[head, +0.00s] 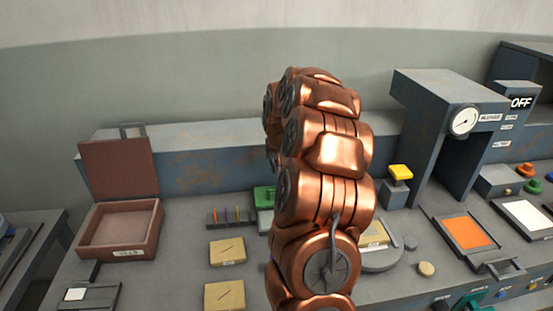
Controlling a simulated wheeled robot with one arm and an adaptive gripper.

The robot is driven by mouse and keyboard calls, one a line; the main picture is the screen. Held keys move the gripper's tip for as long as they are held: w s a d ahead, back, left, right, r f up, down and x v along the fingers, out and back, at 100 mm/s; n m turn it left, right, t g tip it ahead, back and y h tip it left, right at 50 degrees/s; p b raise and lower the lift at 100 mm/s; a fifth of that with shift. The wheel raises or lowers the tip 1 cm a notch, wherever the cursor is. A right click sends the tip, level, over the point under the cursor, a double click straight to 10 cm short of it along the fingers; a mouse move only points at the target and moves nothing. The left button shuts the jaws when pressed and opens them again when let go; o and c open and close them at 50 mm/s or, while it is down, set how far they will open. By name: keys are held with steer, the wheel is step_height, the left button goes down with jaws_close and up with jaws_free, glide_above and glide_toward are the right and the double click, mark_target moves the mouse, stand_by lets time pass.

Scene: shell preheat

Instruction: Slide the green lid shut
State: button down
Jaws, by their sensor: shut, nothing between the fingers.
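A small green piece (264,194), perhaps the green lid, sits on a pale block at the middle of the bench, just left of my copper arm. My arm hides its right side, so I cannot tell whether it is open or shut. Another green part (468,301) shows at the bench's front right edge, cut by the frame's bottom. My gripper is not visible; only my copper arm links show, standing upright in the middle of the view.
A brown box (150,230) with its lid raised stands at the left. Tan plates (227,251) lie left of my arm. A round grey plate (381,262) is right of it. A grey press with a gauge (465,121) and an orange panel (466,233) stand further right.

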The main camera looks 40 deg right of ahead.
steer(key=p+x, duration=0.1)
steer(key=x, duration=0.3)
steer(key=shift+s+a+r+p, duration=0.1)
steer(key=shift+s+a+p, duration=0.15)
steer(key=shift+s+a, duration=0.25)
steer(key=shift+s+a+r+p, duration=0.1)
steer(key=shift+s+a+p, duration=0.2)
steer(key=shift+s, duration=0.3)
steer(key=shift+s+a+f, duration=0.1)
steer(key=shift+s+a, duration=0.35)
steer(key=shift+s, duration=0.05)
steer(key=shift+f, duration=0.1)
steer(key=shift+s+a+f+b, duration=0.1)
steer(key=shift+s+a+b, duration=0.3)
steer(key=shift+s+b, duration=0.25)
steer(key=s+a+b, duration=0.1)
steer(key=s+b, duration=0.1)
steer(key=s+a+b, duration=0.1)
steer(key=s+a, duration=0.1)
steer(key=s+a+b, duration=0.2)
steer(key=shift+s+a+b, duration=0.1)
steer(key=shift+s+b, duration=0.2)
steer(key=shift+b, duration=0.05)
steer(key=shift+s, duration=0.1)
